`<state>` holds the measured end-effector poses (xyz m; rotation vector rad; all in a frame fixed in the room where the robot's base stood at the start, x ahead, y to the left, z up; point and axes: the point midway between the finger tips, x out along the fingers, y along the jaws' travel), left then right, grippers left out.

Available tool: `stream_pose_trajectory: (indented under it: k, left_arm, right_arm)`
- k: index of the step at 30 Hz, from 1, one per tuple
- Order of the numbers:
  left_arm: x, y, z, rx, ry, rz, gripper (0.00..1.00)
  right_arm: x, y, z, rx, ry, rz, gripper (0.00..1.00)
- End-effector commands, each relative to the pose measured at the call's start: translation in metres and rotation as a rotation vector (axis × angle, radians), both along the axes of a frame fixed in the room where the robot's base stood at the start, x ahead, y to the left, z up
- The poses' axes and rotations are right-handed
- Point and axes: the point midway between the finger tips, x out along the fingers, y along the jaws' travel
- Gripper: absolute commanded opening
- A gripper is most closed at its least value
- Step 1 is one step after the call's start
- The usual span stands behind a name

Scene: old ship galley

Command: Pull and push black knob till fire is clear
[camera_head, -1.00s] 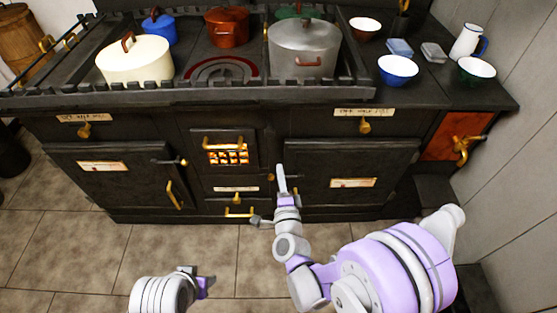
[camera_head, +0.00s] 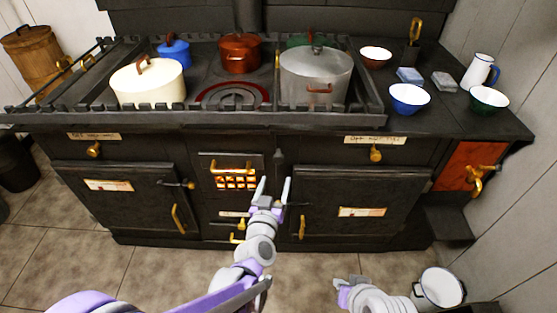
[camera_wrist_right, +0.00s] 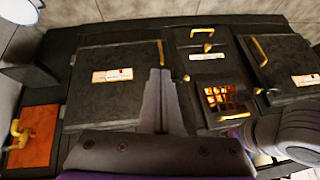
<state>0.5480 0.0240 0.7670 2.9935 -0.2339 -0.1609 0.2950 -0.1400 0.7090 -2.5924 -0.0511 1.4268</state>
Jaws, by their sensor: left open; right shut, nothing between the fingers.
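The black stove has a small firebox door (camera_head: 236,165) in its middle, with orange fire glowing behind its grate (camera_head: 237,182). The fire also shows in the right wrist view (camera_wrist_right: 222,98), upside down. A dark knob-like piece (camera_head: 279,157) stands out just right of the firebox door; I cannot tell for sure that it is the black knob. My left gripper (camera_head: 272,190) is open, fingers pointing up, in front of the area right of the grate, with nothing visible between them. My right gripper (camera_head: 344,287) is low at the right, away from the stove, and shut empty (camera_wrist_right: 160,95).
Oven doors with brass handles flank the firebox, left (camera_head: 125,200) and right (camera_head: 355,205). Pots, including a cream one (camera_head: 147,84) and a grey one (camera_head: 315,78), stand on the stove top. A white bucket (camera_head: 440,288) stands on the floor at lower right. An orange panel (camera_head: 465,168) has a brass tap.

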Motion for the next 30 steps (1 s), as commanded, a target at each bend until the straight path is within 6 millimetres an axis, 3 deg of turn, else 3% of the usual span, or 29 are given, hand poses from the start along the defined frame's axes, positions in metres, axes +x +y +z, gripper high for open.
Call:
stream_pose_trajectory:
  k: [1, 3, 8, 13, 24, 30]
  left_arm:
    - [0.008, -0.004, -0.008, -0.009, -0.03, 0.028, 0.74]
    - [0.013, -0.004, -0.014, -0.017, -0.06, 0.067, 0.74]
    - [0.019, -0.003, -0.022, -0.024, -0.092, 0.116, 0.74]
    - [0.034, -0.003, -0.023, -0.024, -0.095, 0.124, 0.74]
    - [0.102, -0.005, -0.023, -0.024, -0.094, 0.122, 0.74]
    - [0.122, -0.007, -0.023, -0.024, -0.093, 0.12, 0.74]
  right_arm:
    - [-0.02, -0.012, -0.005, -0.051, 0.049, 0.018, 0.0]
    - [-0.04, -0.023, -0.009, -0.106, 0.105, 0.042, 0.0]
    - [-0.064, -0.036, -0.013, -0.168, 0.173, 0.071, 0.0]
    - [-0.066, -0.037, -0.015, -0.174, 0.182, 0.075, 0.0]
    - [-0.064, -0.037, -0.023, -0.171, 0.182, 0.074, 0.0]
    - [-0.064, -0.037, -0.026, -0.171, 0.182, 0.074, 0.0]
